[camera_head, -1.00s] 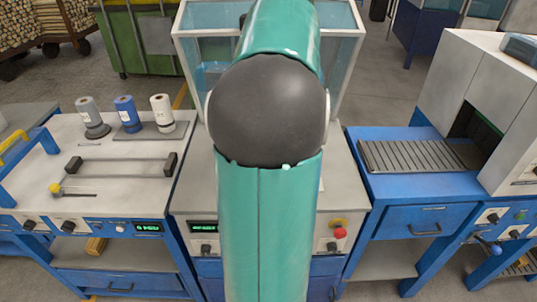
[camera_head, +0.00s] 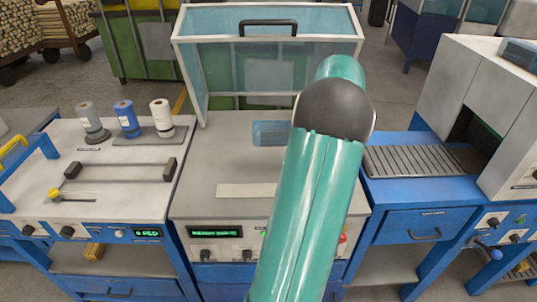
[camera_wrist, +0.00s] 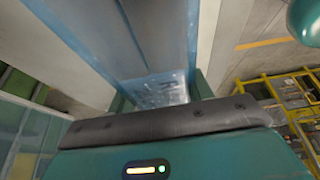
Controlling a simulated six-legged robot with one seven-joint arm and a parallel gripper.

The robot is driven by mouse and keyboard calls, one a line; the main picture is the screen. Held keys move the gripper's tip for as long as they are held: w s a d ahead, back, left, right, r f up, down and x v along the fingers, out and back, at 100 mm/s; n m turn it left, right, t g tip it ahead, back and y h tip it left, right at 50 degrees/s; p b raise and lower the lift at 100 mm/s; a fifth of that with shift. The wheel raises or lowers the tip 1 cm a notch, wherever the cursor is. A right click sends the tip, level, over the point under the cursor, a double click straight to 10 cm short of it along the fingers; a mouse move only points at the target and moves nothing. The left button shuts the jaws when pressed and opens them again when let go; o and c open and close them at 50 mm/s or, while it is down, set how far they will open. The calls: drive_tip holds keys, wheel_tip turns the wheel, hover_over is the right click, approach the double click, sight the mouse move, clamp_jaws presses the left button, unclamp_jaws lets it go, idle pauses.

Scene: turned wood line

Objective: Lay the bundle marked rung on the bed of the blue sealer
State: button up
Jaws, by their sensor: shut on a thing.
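My gripper (camera_wrist: 160,112) is shut on a long, pale blue, see-through bundle (camera_wrist: 150,55), seen in the wrist view. Its end near the jaw shows blurred marks that I cannot read as rung. In the head view my arm hides the gripper, and a short blue piece (camera_head: 269,133) shows beside the arm over the middle machine's top. It looks like the end of the bundle; I cannot tell whether it touches. The middle machine (camera_head: 200,165) has a pale bed with a whitish strip and a raised clear lid (camera_head: 230,60). Which machine is the blue sealer is unclear.
The left blue bench (camera_head: 100,245) carries a dark bar (camera_head: 120,173), film rolls (camera_head: 127,116) and a blue frame with a yellow grip. A slatted roller bed (camera_head: 415,160) leads into a pale tunnel machine at right. The lid stands behind the middle bed.

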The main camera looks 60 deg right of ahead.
drive_tip(key=w+f, duration=0.2)
drive_tip(key=w, duration=0.1)
drive_tip(key=w+f, duration=0.3)
drive_tip(key=w, duration=0.1)
drive_tip(key=w+f, duration=0.3)
drive_tip(key=w, duration=0.1)
drive_tip(key=shift+w+d, duration=0.15)
drive_tip(key=shift+d, duration=0.15)
drive_tip(key=x, duration=0.3)
drive_tip(key=shift+d+f, duration=0.25)
drive_tip(key=shift+f, duration=0.4)
drive_tip(key=shift+f, duration=0.15)
drive_tip(key=o, duration=1.3)
drive_tip(key=v, duration=1.2)
